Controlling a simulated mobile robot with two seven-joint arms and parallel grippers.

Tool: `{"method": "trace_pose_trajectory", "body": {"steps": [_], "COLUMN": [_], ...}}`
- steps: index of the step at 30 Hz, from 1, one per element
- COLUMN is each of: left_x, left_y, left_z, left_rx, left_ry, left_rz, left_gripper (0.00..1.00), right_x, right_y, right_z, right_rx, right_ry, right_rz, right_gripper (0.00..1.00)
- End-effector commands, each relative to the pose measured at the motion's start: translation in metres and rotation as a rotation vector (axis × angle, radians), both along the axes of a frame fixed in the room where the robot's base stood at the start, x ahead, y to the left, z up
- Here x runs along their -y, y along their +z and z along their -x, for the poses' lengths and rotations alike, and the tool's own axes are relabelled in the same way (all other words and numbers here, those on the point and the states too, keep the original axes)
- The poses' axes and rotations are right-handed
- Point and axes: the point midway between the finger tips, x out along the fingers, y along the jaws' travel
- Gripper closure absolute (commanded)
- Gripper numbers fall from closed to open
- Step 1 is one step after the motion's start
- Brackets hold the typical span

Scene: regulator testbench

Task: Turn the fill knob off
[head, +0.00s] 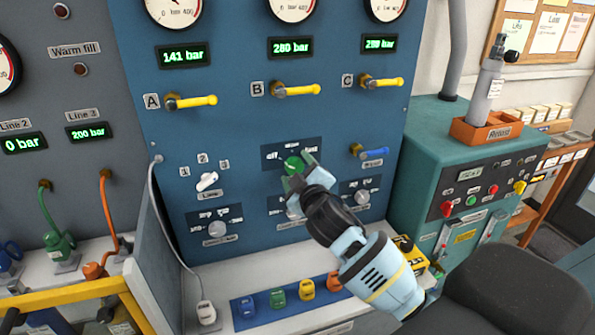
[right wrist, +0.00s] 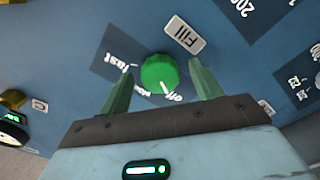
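The green fill knob (head: 293,164) sits on the blue panel below the valve row, under an off, slow, fast scale. In the right wrist view the knob (right wrist: 159,72) lies between my right gripper's fingertips (right wrist: 160,66), with a gap on each side. Its white pointer mark is on the side of the "off" word, but I cannot tell if it lines up exactly. The "Fill" label (right wrist: 185,33) is beside it. My right gripper (head: 300,171) is open at the panel and partly covers the knob's surroundings in the head view. My left gripper is not in view.
Grey knobs (head: 217,229) are low on the panel, and a white line selector (head: 206,181) is to the left. A blue valve handle (head: 372,153) is close on the right. Yellow valve handles (head: 196,101) line the panel above. Coloured plugs (head: 306,290) stand on the ledge below.

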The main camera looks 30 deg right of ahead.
Motion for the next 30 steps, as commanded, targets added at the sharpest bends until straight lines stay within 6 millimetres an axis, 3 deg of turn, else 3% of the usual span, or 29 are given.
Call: {"method": "trace_pose_trajectory", "body": {"steps": [8, 21, 30], "left_x": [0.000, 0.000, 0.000], "left_y": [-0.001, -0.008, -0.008], "left_z": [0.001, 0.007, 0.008], "left_rx": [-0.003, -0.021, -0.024], "left_ry": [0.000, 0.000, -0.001], "left_rz": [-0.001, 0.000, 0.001], "left_gripper": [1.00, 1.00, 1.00], "right_x": [-0.002, -0.015, -0.018], "right_y": [-0.001, -0.002, 0.000], "right_z": [0.005, 0.061, 0.076], "right_rx": [-0.001, -0.002, 0.000], "right_ry": [0.001, 0.001, 0.000], "right_rz": [-0.001, -0.001, 0.000], "right_gripper": [0.35, 0.35, 0.35]}}
